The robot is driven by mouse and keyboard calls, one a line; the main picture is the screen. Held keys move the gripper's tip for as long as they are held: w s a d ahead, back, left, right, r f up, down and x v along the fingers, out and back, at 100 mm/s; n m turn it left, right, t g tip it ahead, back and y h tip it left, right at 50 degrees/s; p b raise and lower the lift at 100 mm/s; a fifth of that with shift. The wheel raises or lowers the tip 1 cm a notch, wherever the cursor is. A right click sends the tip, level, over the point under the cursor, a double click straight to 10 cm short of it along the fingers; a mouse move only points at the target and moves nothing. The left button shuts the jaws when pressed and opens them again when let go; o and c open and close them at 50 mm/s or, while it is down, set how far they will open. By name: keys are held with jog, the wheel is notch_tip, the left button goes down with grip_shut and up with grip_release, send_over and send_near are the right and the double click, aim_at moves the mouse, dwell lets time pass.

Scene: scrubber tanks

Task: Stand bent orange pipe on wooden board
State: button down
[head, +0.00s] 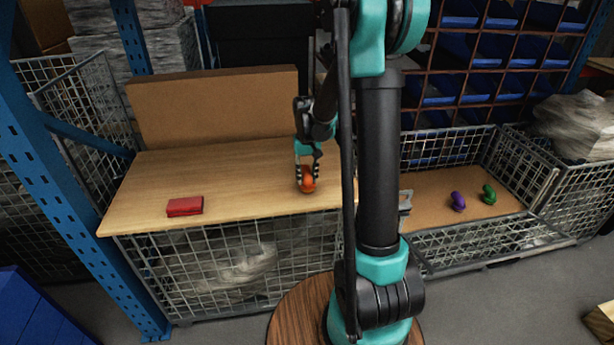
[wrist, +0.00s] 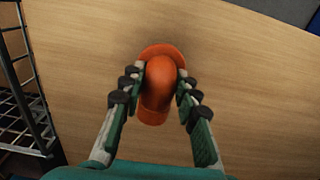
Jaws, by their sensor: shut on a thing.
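The bent orange pipe (head: 307,180) is at the front right part of the wooden board (head: 240,165). In the wrist view the pipe (wrist: 158,85) lies between the two fingers, with a wider orange rim behind its rounded body. My gripper (head: 307,168) is over the board and shut on the pipe. In the wrist view both fingers of my gripper (wrist: 158,88) press on the pipe's sides. The pipe looks roughly upright in the head view. I cannot tell whether its lower end touches the board.
A red block (head: 185,206) lies on the board's front left. A purple piece (head: 458,201) and a green piece (head: 489,194) sit in the wire crate (head: 530,240) on the right. A blue rack post (head: 75,190) stands at the left. The board's middle is clear.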

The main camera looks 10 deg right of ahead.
aim_at(308, 174)
jog(key=shift+f, duration=0.15)
jog(key=c, duration=1.1)
grip_release()
notch_tip(308, 174, up, 12)
jog(key=s+d+f+t, duration=0.1)
jog(key=s+f, duration=0.2)
jog(key=s, duration=0.4)
jog(key=s+d+f+t, duration=0.1)
jog(key=s+f, duration=0.3)
jog(key=s, duration=0.4)
jog(key=s+d+f+t, duration=0.1)
jog(key=s+f+t, duration=0.1)
jog(key=s+f, duration=0.2)
jog(key=shift+s+d, duration=0.2)
jog(key=shift+s, duration=1.5)
